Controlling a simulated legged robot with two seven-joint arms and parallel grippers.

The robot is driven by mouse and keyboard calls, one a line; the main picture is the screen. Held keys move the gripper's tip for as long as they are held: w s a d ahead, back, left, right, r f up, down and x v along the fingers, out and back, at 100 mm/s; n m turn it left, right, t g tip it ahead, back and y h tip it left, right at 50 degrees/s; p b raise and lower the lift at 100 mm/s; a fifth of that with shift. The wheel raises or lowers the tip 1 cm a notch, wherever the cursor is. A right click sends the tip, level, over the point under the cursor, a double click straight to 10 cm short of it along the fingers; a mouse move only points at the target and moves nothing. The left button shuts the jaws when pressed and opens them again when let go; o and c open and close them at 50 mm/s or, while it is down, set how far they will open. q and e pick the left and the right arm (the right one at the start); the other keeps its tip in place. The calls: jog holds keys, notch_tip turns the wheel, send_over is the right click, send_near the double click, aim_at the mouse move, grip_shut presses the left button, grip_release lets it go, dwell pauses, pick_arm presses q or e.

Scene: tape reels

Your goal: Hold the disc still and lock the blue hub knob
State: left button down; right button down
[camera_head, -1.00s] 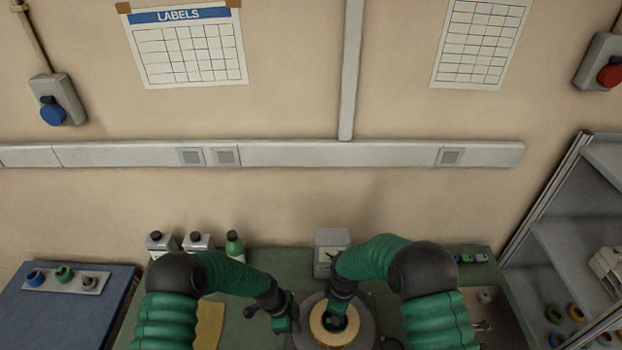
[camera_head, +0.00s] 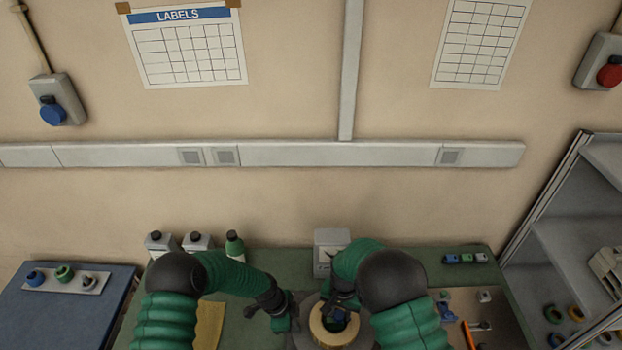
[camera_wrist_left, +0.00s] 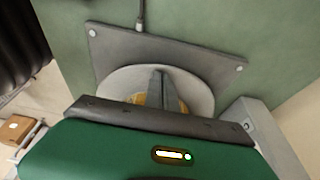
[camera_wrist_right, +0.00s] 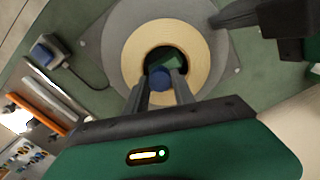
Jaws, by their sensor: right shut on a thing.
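The disc is a grey platter (camera_wrist_right: 119,62) bearing a cream-yellow ring of tape (camera_wrist_right: 197,52); the ring also shows in the head view (camera_head: 322,331). The blue hub knob (camera_wrist_right: 159,78) is in the dark centre hole. My right gripper (camera_wrist_right: 164,76) reaches into the hole and is shut on the knob; its wrist is above the reel in the head view (camera_head: 338,303). My left gripper (camera_head: 286,312) is at the platter's left side, its fingers together (camera_wrist_left: 162,76). In the right wrist view its fingertips (camera_wrist_right: 214,20) are at the platter's rim; contact is unclear.
The platter sits on a grey base plate (camera_wrist_left: 112,47) with a cable. Bottles (camera_head: 234,245) and a grey box (camera_head: 331,246) stand at the bench's back. Orange-handled tools (camera_head: 468,335) lie on a tan board at right. A blue side table (camera_head: 60,318) is at left.

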pick_arm(q)
jog(key=shift+s+a+f, duration=0.1)
jog(key=shift+s+f, duration=0.1)
jog(key=shift+f, duration=0.1)
pick_arm(e)
jog(key=shift+s+f, duration=0.15)
jog(key=shift+s, duration=0.05)
jog(key=c, duration=1.3)
grip_release()
jog(key=n, duration=0.6)
jog(key=shift+w+n, duration=0.15)
jog(key=shift+n, duration=0.25)
jog(key=n, duration=0.6)
jog(key=shift+n, duration=0.4)
grip_shut()
grip_release()
pick_arm(q)
jog(key=shift+s, duration=0.1)
